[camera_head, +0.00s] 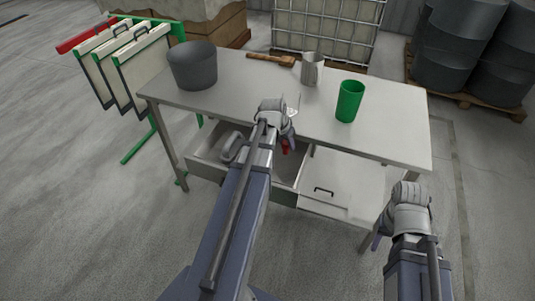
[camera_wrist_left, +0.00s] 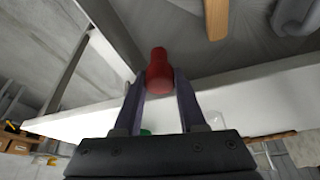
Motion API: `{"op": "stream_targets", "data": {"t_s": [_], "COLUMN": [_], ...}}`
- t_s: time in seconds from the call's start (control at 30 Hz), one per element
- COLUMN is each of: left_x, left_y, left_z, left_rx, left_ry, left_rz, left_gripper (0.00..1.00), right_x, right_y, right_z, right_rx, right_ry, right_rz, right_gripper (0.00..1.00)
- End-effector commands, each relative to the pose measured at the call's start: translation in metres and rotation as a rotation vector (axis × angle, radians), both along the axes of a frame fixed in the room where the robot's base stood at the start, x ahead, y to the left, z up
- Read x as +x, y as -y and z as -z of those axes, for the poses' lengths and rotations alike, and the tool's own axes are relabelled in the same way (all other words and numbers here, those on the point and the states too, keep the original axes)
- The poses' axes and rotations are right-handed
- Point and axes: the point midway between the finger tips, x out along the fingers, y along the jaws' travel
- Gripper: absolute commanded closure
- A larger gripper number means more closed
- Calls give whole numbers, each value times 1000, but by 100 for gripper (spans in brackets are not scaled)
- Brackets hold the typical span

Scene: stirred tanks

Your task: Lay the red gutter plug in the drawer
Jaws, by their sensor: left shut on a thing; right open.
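The red gutter plug (camera_wrist_left: 158,74) is held between the two fingertips of my left gripper (camera_wrist_left: 160,84), which is shut on it. In the head view the plug (camera_head: 286,146) shows as a small red bit beside my left gripper (camera_head: 288,140), at the table's front edge and over the open drawer (camera_head: 208,154). My left arm hides the middle of the drawer. My right gripper (camera_head: 378,241) is open, low at the right, in front of the table and away from the plug.
A grey loop-shaped item (camera_head: 236,148) lies in the drawer; a wooden piece (camera_wrist_left: 216,18) shows near it. On the table (camera_head: 240,98) stand a grey bucket (camera_head: 193,66), a metal mug (camera_head: 312,69) and a green cup (camera_head: 349,101). A panel with black handle (camera_head: 324,190) is right of the drawer.

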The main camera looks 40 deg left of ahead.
Motion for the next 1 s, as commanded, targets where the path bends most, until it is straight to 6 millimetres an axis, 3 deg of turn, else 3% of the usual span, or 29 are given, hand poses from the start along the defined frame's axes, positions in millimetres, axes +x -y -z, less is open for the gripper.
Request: {"op": "stream_targets", "data": {"t_s": [0.4,0.73,1.0], "left_x": [0,0,0], "left_y": [0,0,0], "left_z": [58,67,99], "left_rx": [0,0,0], "left_ry": [0,0,0], "left_rz": [0,0,0], "left_gripper": [100,100,100], "right_x": [0,0,0], "right_y": [0,0,0], "right_z": [58,67,99], "right_rx": [0,0,0], "right_ry": [0,0,0], "right_rz": [0,0,-1], "right_gripper": [50,50,50]}}
